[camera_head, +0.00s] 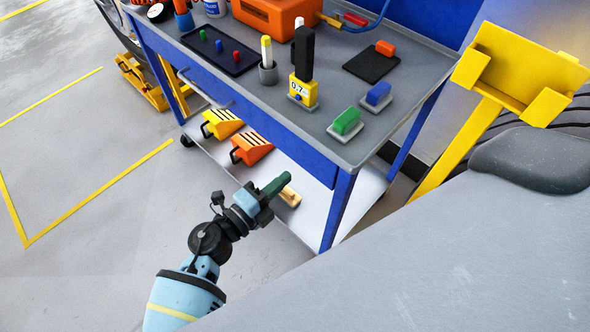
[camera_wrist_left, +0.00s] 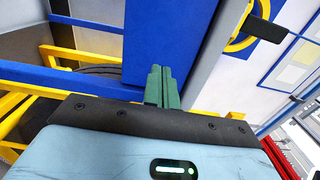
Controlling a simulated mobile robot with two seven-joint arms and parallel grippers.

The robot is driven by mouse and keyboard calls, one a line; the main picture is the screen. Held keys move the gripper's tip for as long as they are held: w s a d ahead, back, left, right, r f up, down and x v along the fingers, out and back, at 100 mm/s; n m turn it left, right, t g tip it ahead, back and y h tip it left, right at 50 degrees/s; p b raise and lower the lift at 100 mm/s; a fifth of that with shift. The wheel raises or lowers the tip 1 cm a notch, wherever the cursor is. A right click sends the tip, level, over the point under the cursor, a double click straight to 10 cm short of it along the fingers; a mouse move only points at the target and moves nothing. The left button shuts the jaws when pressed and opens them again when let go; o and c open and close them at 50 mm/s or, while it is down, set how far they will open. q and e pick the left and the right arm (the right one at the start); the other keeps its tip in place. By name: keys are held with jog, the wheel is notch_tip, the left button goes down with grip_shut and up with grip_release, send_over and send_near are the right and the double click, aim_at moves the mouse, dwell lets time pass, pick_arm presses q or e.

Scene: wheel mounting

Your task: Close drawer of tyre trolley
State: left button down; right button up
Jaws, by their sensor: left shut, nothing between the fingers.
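The tyre trolley (camera_head: 300,130) is a blue cart with a grey top and a pale lower shelf. Its blue drawer front (camera_head: 262,127) runs along the near long side, with a grey bar handle (camera_head: 207,92) towards its left end. The front looks about flush with the top's edge; I see no open drawer interior. My left gripper (camera_head: 284,180) has green fingers, shut and empty, low in front of the trolley's right end, right of the handle. In the left wrist view the shut fingers (camera_wrist_left: 162,88) point at a blue panel (camera_wrist_left: 160,40); contact cannot be told. My right gripper is not in view.
On the top stand a yellow gauge (camera_head: 303,92), a green block (camera_head: 346,121), a blue block (camera_head: 378,94) and a dark tray (camera_head: 225,50). Yellow and orange chocks (camera_head: 251,148) lie on the lower shelf. A yellow post stands at right. Floor at left is free.

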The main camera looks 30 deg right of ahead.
pick_arm(q)
jog(key=v, duration=0.8)
jog(key=shift+w+f, duration=0.15)
jog(key=shift+w, duration=0.05)
